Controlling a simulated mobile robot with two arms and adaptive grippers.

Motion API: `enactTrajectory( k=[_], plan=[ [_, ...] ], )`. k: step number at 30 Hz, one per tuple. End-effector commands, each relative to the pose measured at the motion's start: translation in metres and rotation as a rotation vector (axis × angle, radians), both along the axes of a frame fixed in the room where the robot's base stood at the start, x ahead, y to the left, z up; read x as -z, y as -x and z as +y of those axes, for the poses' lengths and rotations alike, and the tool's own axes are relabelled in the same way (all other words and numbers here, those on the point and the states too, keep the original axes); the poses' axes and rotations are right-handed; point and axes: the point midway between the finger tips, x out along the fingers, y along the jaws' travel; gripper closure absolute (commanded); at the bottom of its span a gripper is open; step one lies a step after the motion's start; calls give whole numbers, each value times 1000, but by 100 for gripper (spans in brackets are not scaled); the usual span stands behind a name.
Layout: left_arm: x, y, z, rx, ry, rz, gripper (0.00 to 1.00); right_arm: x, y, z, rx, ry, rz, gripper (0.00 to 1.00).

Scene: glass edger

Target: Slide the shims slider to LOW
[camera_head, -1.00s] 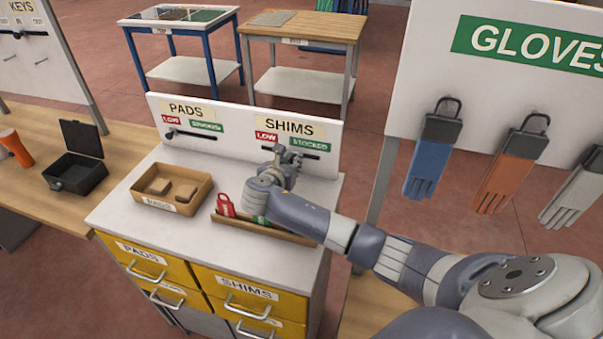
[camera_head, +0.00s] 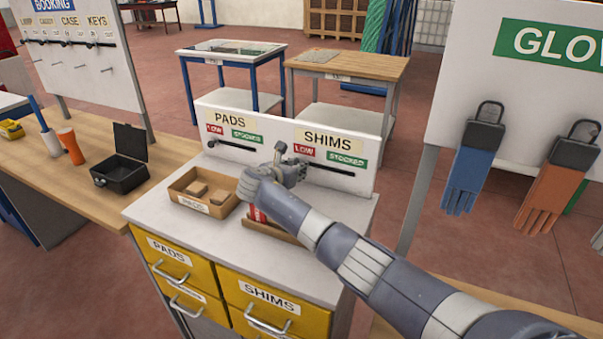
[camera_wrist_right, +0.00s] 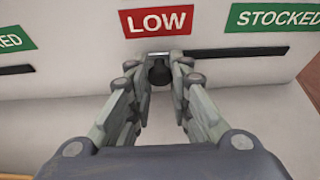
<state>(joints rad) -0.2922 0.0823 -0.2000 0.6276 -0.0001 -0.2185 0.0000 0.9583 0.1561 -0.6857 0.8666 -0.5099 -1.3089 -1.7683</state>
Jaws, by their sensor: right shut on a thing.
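The white board (camera_head: 262,150) on the cabinet carries a SHIMS sign (camera_head: 328,138) with a red LOW label (camera_head: 304,151) and a green STOCKED label (camera_head: 346,160) above a dark slot (camera_head: 335,171). In the right wrist view, the black slider knob (camera_wrist_right: 159,72) is at the left end of its slot (camera_wrist_right: 235,52), under the LOW label (camera_wrist_right: 160,21). My right gripper (camera_head: 289,160) is at the board; its fingers (camera_wrist_right: 160,80) are shut on the knob. The knob is hidden in the head view. My left gripper is not in view.
The PADS slider (camera_head: 212,143) is to the left on the same board. A black case (camera_head: 120,172) stands open on the left bench.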

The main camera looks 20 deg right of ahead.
Motion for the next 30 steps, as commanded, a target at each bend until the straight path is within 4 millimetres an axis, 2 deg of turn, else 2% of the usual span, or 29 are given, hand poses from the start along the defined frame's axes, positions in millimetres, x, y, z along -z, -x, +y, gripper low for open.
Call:
enactTrajectory(
  k=[5, 6, 8, 9, 20, 23, 30],
  plan=[
    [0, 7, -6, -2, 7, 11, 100, -4, -2, 3, -7, -2, -9, 100],
    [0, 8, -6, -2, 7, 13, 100, -4, -2, 3, -7, -2, -9, 77],
    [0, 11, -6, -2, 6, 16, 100, -4, -2, 3, -7, -2, -10, 63],
    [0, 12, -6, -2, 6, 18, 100, -4, -2, 3, -7, -2, -9, 61],
    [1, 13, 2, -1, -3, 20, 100, -6, -1, 1, -3, -1, -6, 61],
    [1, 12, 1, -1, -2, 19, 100, -17, -2, 1, -2, -2, -9, 61],
    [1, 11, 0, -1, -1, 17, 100, -64, -2, 3, -4, -3, -11, 61]
  ],
)
